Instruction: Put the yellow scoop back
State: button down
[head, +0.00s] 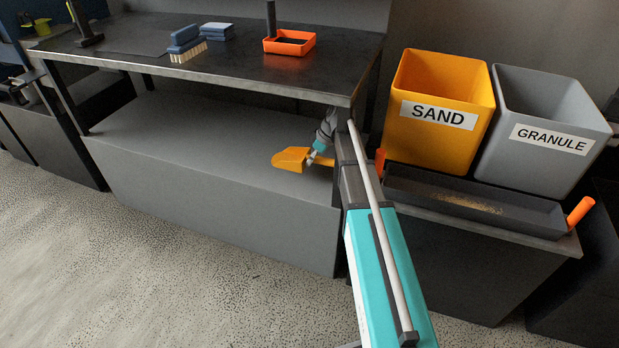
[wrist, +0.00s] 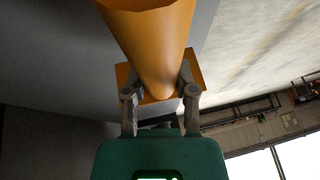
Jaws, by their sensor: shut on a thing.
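The yellow scoop (head: 292,159) is in the head view, at the lower shelf under the workbench, left of my arm. My gripper (head: 315,155) is shut on it at its right end. In the wrist view the scoop (wrist: 150,40) reaches up from between the two fingers of my gripper (wrist: 160,92), and its round part fills the top middle. The head view does not show clearly whether the scoop touches the shelf or is held above it. My arm hides part of the shelf's right end.
An orange SAND bin (head: 437,140) and a grey GRANULE bin (head: 540,150) stand right, behind a dark tray (head: 480,212) with orange ends. The bench top (head: 130,60) above the shelf holds a brush (head: 187,45) and an orange tray (head: 290,50). The lower shelf (head: 190,130) is largely clear.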

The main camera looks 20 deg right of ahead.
jog(key=shift+f+b, duration=0.6)
jog(key=shift+f, duration=0.35)
jog(key=shift+f, duration=0.1)
jog(key=shift+f+b, duration=1.8)
jog(key=shift+b, duration=0.1)
jog(key=shift+c, duration=2)
grip_release()
jog(key=shift+r, duration=0.1)
jog(key=p+v, duration=0.5)
jog(key=shift+r, duration=0.15)
jog(key=p+v, duration=0.5)
jog(key=v, duration=0.1)
jog(key=shift+d+r+p, duration=0.25)
jog(key=shift+p, duration=0.15)
